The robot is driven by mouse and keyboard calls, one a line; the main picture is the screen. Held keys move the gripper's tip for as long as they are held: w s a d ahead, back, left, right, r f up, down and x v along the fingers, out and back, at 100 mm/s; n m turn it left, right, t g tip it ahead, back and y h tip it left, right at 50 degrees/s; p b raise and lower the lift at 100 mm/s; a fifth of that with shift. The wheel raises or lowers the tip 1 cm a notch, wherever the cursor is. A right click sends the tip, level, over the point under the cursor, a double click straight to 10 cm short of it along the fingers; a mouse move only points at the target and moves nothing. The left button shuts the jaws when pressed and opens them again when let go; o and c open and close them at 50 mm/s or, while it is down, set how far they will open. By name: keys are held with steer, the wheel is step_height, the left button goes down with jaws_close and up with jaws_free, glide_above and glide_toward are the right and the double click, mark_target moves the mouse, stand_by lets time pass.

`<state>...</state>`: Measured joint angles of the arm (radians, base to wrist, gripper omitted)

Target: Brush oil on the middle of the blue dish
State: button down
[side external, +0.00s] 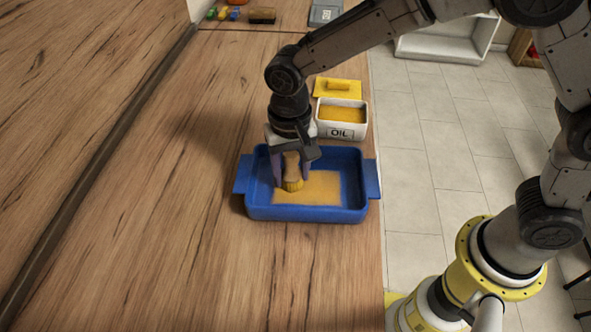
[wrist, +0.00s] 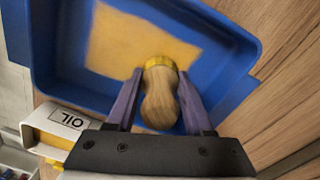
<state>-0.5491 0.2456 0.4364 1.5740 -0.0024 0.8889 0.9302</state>
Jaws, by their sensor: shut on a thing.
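The blue dish (side external: 306,214) is a rectangular tray with two side handles on the wooden counter; it fills much of the wrist view (wrist: 215,42). A yellow oil patch (side external: 318,186) covers the middle of its floor. My gripper (side external: 288,172) is shut on the wooden handle of a brush (wrist: 160,98), inside the left part of the dish in the side view. The brush's yellow bristles (side external: 292,185) point down at the edge of the oil patch; I cannot tell if they touch it. The white box labelled OIL (side external: 342,131) holds yellow oil, just behind the dish.
A yellow lid (side external: 338,88) lies behind the oil box. A brown block (side external: 262,15), small coloured items (side external: 222,13) and a grey scale-like device (side external: 326,12) are at the far end. The counter left of the dish is clear; its edge is close on the right.

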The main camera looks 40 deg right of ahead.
steer(key=shift+w+a, duration=0.4)
steer(key=shift+a, duration=0.1)
steer(key=shift+w+a, duration=0.7)
steer(key=shift+r, duration=0.1)
step_height(320, 180, up, 7)
steer(key=shift+r, duration=0.2)
stand_by(0.8)
stand_by(0.5)
